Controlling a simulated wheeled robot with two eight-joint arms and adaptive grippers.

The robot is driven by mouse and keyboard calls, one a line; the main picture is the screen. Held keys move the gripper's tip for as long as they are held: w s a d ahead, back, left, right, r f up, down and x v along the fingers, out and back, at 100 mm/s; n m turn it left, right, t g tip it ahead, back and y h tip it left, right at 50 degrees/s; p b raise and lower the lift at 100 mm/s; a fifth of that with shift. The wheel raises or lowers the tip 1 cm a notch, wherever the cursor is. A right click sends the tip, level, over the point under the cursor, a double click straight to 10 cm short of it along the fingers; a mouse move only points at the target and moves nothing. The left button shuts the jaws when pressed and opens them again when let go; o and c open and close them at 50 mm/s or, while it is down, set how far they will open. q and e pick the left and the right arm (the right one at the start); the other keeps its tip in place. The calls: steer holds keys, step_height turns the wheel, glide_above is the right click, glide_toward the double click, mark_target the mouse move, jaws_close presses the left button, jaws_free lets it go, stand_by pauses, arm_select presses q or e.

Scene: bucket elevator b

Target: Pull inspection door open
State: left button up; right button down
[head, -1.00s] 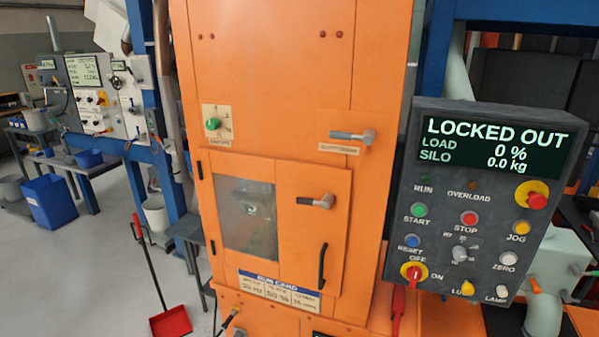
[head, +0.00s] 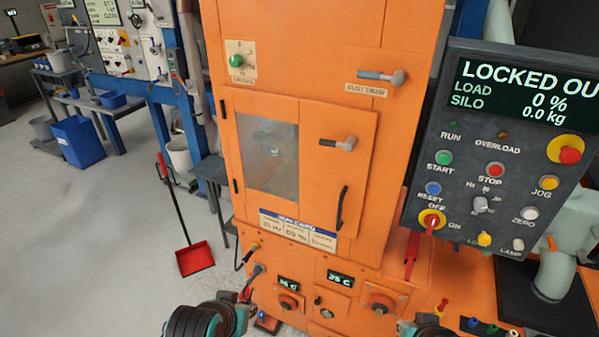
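At the bottom edge of the head view, part of my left arm (head: 205,322) shows at lower left and a small part of my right arm (head: 425,326) at lower right. Both are below the door and apart from it. No fingertips can be made out.
A control panel (head: 505,150) reading "LOCKED OUT" juts out right of the door. A second lever (head: 382,77) is above the door. Knobs and small displays (head: 289,284) sit on the ledge below. A red dustpan (head: 194,258) stands on the floor at left.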

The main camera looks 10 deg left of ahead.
arm_select(q)
steer(key=w+d+r+m+t+h, duration=0.2)
steer(key=w+d+m+h, duration=0.1)
steer(key=w+d, duration=0.4)
steer(key=w+d+r+m+t+h, duration=0.2)
steer(key=w+d+r+h, duration=0.15)
steer(key=w+d, duration=0.35)
steer(key=t+h+b, duration=0.1)
steer(key=t+h, duration=0.1)
glide_toward(340, 206)
steer(key=s+d+f, duration=0.2)
steer(key=s, duration=0.1)
steer(key=w+d+t, duration=0.1)
steer(key=w, duration=0.3)
steer(key=w+d+b, duration=0.1)
steer(key=w, duration=0.3)
steer(key=w+d+t+b, duration=0.1)
steer(key=w, duration=0.2)
steer(key=shift+w+d+m+t, duration=0.3)
steer(key=shift+w, duration=0.1)
jaws_close()
